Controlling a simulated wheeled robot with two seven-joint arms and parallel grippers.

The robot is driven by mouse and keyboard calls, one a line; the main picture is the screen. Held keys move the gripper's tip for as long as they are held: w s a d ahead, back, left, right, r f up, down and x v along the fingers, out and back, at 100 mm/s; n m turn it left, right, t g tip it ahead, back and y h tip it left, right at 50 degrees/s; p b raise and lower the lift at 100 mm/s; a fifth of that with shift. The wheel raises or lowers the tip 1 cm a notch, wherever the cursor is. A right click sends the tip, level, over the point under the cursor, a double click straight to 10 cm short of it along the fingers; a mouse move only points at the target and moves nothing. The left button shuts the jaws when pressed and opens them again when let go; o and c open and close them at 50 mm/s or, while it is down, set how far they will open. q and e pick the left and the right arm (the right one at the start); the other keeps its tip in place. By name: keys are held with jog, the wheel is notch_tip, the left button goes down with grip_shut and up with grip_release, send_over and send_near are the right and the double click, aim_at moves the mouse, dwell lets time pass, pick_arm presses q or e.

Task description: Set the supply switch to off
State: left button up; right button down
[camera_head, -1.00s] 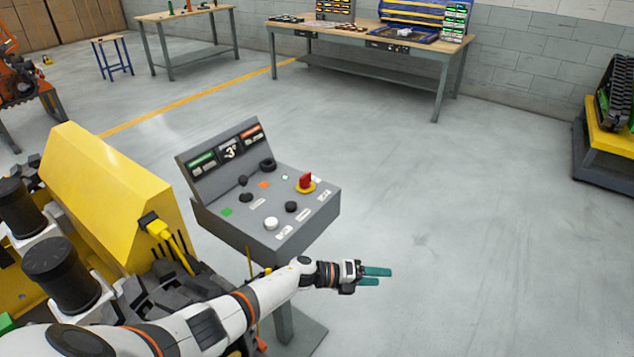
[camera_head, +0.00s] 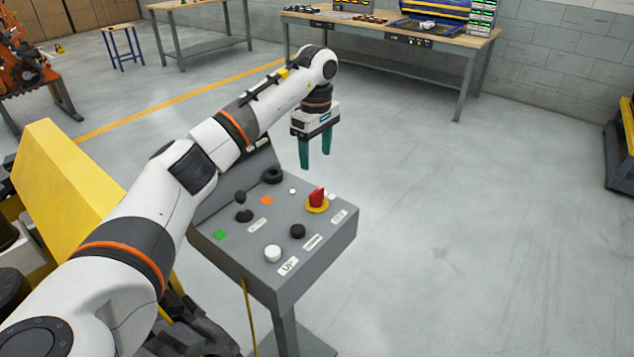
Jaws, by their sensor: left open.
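A grey control console (camera_head: 335,240) stands on a post in the middle of the view. On its sloped top sits a red rotary switch (camera_head: 317,196) on a round yellow base at the right side. Its label is too small to read, and I cannot tell its setting. My left gripper (camera_head: 316,166) points down with its two green fingers apart and empty. It is above and behind the red switch in the picture, touching nothing that I can see. My left arm hides most of the console's upright display panel. My right gripper is not in view.
The console top also carries a black lever (camera_head: 241,207), a white button (camera_head: 272,253), a black button (camera_head: 297,231) and a black knob (camera_head: 272,175). A yellow machine housing (camera_head: 62,180) stands at left. The floor right of the console is clear.

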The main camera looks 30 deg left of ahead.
aim_at(317, 191)
pick_arm(q)
jog(key=f, duration=0.1)
jog(key=s+d+f, duration=0.1)
jog(key=f+p, duration=0.1)
jog(key=f, duration=0.1)
jog(key=shift+s+d, duration=0.15)
jog(key=shift+s, duration=0.1)
jog(key=f, duration=0.3)
jog(key=shift+w+a+f, duration=0.25)
jog(key=shift+f, duration=0.05)
notch_tip(317, 191, down, 3)
jog(key=shift+d+r+p, duration=0.1)
jog(key=shift+r+p, duration=0.05)
jog(key=shift+p, duration=0.35)
jog(key=shift+f, duration=0.3)
jog(key=c, duration=1)
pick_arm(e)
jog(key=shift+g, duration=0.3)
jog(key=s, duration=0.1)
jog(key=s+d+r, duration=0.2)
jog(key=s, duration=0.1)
